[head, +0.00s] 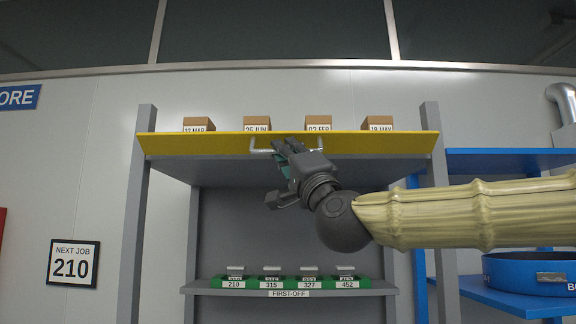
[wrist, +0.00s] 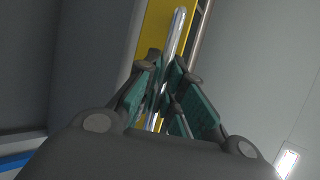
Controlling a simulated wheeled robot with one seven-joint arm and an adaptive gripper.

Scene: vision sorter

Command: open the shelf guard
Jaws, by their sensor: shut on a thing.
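The shelf guard (head: 200,144) is a yellow panel along the front edge of the grey upper shelf, spanning between the two front posts. A silver bar handle (head: 262,151) is fixed on its front face. My gripper (head: 283,148) reaches up from the right to this handle. In the wrist view the guard (wrist: 151,33) runs up the middle with the handle (wrist: 178,32) in front of it. There my gripper (wrist: 168,88) has its teal-padded fingers closed around the bar. The fingers cover part of the handle.
Several brown date-labelled boxes (head: 318,122) stand on the upper shelf behind the guard. A lower shelf (head: 205,290) holds several green trays numbered 210 to 452. A blue rack (head: 500,160) with a blue bin (head: 510,272) stands at right. A sign (head: 72,264) reads NEXT JOB 210.

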